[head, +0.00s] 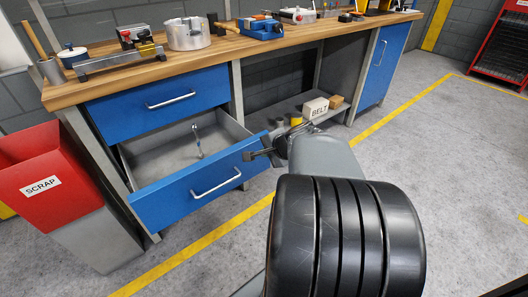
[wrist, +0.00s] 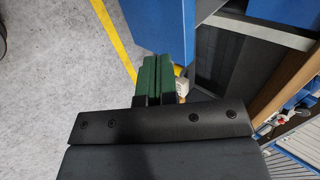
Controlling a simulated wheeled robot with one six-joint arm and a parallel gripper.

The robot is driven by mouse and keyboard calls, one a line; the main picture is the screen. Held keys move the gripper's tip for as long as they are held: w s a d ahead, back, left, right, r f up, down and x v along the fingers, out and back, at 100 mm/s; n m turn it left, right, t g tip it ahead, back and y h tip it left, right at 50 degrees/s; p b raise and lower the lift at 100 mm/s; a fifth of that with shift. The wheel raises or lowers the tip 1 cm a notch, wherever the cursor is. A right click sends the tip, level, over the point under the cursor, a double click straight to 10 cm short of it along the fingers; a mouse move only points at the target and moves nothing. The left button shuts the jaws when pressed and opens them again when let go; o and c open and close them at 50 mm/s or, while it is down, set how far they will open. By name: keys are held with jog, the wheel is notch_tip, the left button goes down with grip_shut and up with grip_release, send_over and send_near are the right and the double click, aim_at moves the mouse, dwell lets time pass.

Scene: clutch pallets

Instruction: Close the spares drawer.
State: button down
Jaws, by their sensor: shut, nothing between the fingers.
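The spares drawer (head: 196,190) is the lower blue drawer under the workbench, pulled well out in the head view. Its grey inside shows, with one upright metal part (head: 197,140) in it. Its silver handle (head: 216,184) is on the front face. My gripper (head: 250,155) is at the upper right end of the drawer front, close to its edge; I cannot tell whether it touches. In the wrist view the green fingers (wrist: 157,78) are together and empty, beside a blue panel (wrist: 160,25).
The upper blue drawer (head: 158,102) is shut. A red scrap bin (head: 45,180) stands left of the open drawer. A box marked BELT (head: 315,108) sits on the low shelf to the right. Tools and a pot (head: 188,36) stand on the bench top. The floor in front is clear.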

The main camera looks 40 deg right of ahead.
aim_at(245, 149)
jog(key=shift+w+f+b, duration=0.45)
jog(key=shift+w+f, duration=0.4)
jog(key=shift+w, duration=0.75)
jog(key=shift+w+f+b, duration=0.5)
jog(key=shift+w+f, duration=0.4)
jog(key=shift+w, duration=0.7)
jog(key=shift+w+f+b, duration=0.45)
jog(key=shift+w+f, duration=0.4)
jog(key=shift+w, duration=0.75)
